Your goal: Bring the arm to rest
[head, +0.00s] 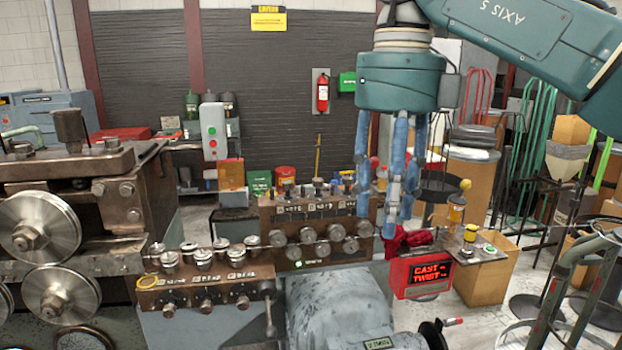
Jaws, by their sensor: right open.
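My right arm comes in from the upper right, with its teal wrist above the machine. My right gripper (388,205) has blue fingers that point down and stand apart, open and with nothing seen between them. The fingers hide part of the panel's right end. Whether the fingertips touch anything is hard to tell. My left gripper is not in the view.
A front control panel (205,296) with several knobs stands left of centre. Large metal rollers (38,228) fill the left side. A grey motor housing (338,308) lies below the gripper. A post with a yellow knob (456,208) stands close right of the fingers. Cardboard boxes (486,268) stand farther right.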

